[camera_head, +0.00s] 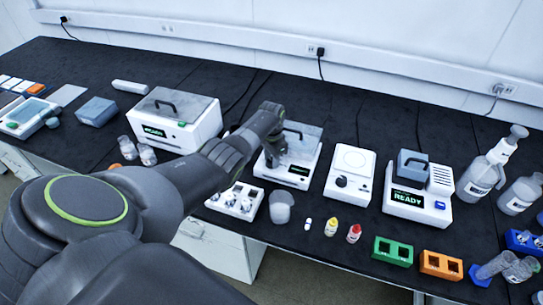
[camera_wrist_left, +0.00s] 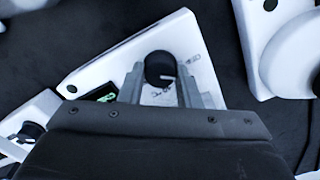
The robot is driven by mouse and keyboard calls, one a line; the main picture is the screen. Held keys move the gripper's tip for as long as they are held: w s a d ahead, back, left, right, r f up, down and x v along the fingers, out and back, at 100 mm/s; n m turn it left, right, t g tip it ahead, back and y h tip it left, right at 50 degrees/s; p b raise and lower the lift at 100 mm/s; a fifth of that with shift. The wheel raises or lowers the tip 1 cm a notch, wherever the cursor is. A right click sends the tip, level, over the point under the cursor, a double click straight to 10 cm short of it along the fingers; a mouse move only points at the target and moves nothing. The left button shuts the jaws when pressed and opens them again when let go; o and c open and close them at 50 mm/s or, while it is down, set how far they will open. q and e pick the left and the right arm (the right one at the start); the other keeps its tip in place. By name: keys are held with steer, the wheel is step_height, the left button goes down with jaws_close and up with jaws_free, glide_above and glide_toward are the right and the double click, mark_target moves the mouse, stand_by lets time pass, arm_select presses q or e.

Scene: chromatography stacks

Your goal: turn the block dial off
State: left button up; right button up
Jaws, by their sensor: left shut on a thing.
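The white block unit (camera_head: 306,172) with a small dark display stands in the middle of the bench. My left gripper (camera_head: 273,150) reaches down over its left front and hides the dial in the head view. Green digits on the display (camera_wrist_left: 103,93) are partly hidden. My right gripper is not in view.
A white plate stirrer (camera_head: 350,175) with its own dark knob stands just right of the block unit. A READY unit (camera_head: 420,200) is further right, and a lidded white box (camera_head: 174,120) is left.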

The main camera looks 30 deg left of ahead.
mark_target(271, 160)
arm_select(q)
steer(key=shift+n+p, duration=0.4)
steer(key=shift+n, duration=1.7)
steer(key=o, duration=1)
steer(key=shift+c, duration=0.2)
step_height(271, 160, up, 7)
steer(key=shift+f+p, duration=0.2)
steer(key=shift+p, duration=0.85)
step_height(271, 160, up, 11)
steer(key=b, duration=0.1)
